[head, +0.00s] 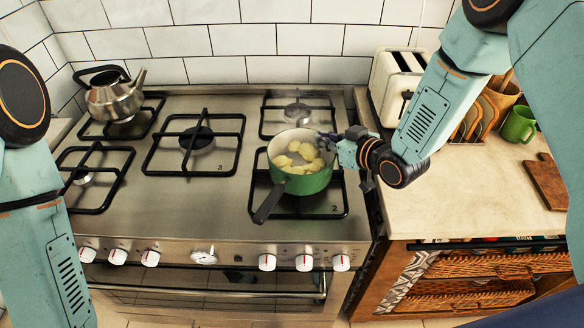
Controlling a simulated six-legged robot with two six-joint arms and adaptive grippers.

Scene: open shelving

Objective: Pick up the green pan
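The green pan (308,184) sits upright on the front right burner of the stove. It holds several pale yellow pieces of food, and its dark handle (268,204) points toward the front left. My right gripper (333,145) is at the pan's right rim, with its fingers touching or very close to it. The fingers are small and partly hidden, so I cannot tell whether they are closed on the rim. My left arm shows at the left edge, but its gripper is out of view.
A metal kettle (115,100) stands on the back left burner. The other burners are empty. Right of the stove, the counter (470,200) holds a toaster (392,84), a green mug (518,125) and a wooden board (547,182). White knobs (304,262) line the stove front.

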